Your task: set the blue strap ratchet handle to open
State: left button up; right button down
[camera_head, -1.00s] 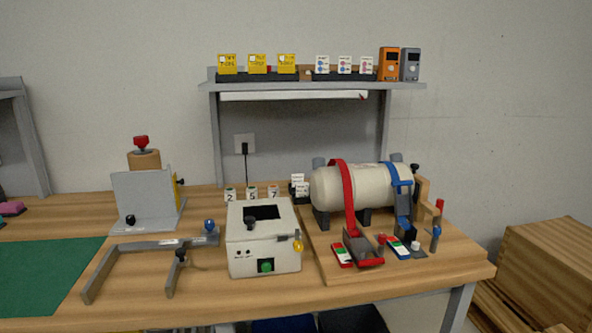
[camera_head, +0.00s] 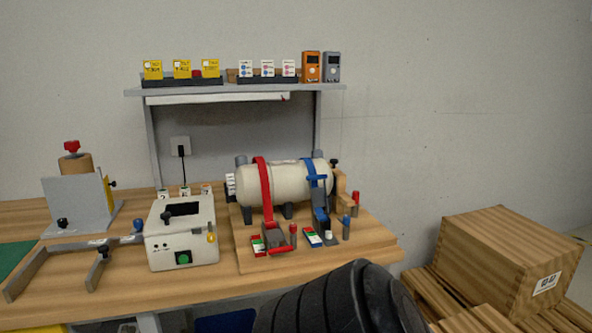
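The blue strap (camera_head: 309,170) runs over the right part of a cream tank (camera_head: 283,186) on the workbench. Its ratchet (camera_head: 320,212) hangs at the tank's front, with a dark body and blue parts; the handle's exact position is too small to tell. A red strap (camera_head: 264,184) with its own ratchet (camera_head: 275,237) lies to its left. A black ribbed part of my own arm (camera_head: 340,300) shows at the bottom, in front of the bench. Neither gripper's fingers are in view.
A white box with a green button (camera_head: 181,240) stands left of the tank board (camera_head: 375,240). Wooden crates (camera_head: 505,260) fill the lower right. A shelf (camera_head: 235,89) is behind.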

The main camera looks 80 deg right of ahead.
aim_at(318, 195)
jog(key=k, duration=0.7)
jog(key=z, duration=0.9)
